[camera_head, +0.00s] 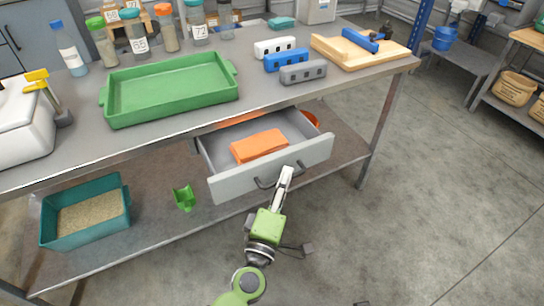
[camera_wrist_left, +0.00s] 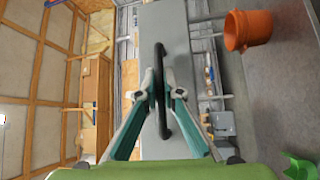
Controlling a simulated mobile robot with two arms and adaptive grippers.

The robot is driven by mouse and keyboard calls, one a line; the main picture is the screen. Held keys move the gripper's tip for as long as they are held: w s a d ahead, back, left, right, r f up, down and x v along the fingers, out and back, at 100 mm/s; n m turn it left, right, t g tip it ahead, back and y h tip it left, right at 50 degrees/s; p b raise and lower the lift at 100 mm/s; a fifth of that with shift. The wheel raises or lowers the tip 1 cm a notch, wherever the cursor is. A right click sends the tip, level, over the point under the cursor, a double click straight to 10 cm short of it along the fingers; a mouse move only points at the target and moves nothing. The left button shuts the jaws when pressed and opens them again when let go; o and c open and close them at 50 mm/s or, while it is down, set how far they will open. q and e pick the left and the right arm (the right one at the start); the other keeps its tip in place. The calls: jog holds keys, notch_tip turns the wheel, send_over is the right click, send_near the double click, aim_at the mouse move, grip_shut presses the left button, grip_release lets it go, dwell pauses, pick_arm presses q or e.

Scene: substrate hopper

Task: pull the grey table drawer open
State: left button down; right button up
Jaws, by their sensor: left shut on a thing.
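The grey table drawer (camera_head: 272,166) hangs under the tabletop and stands pulled out, with its inside showing. An orange block-like thing (camera_head: 259,146) lies in it. The drawer's dark bar handle (camera_head: 265,184) is on its front; it also shows in the left wrist view (camera_wrist_left: 160,88). My left gripper (camera_head: 285,174) is at the drawer front, its fingers shut on the handle. In the left wrist view the fingers (camera_wrist_left: 160,98) stand on both sides of the bar. My right gripper is not in view.
A green tray (camera_head: 118,122), several jars and coloured blocks stand on the grey tabletop (camera_head: 270,97). A teal bin (camera_head: 84,232) of grain and a green scoop (camera_head: 184,198) are on the lower shelf. An orange bucket (camera_wrist_left: 249,30) shows in the left wrist view. The floor in front is clear.

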pick_arm(q)
jog(key=s+d, duration=0.3)
jog(key=s, duration=0.2)
jog(key=shift+s, duration=0.2)
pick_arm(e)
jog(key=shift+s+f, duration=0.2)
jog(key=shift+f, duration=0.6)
pick_arm(q)
jog(key=shift+d, duration=0.1)
jog(key=c, duration=2.4)
grip_release()
jog(key=shift+c, duration=0.2)
jog(key=v, duration=1.2)
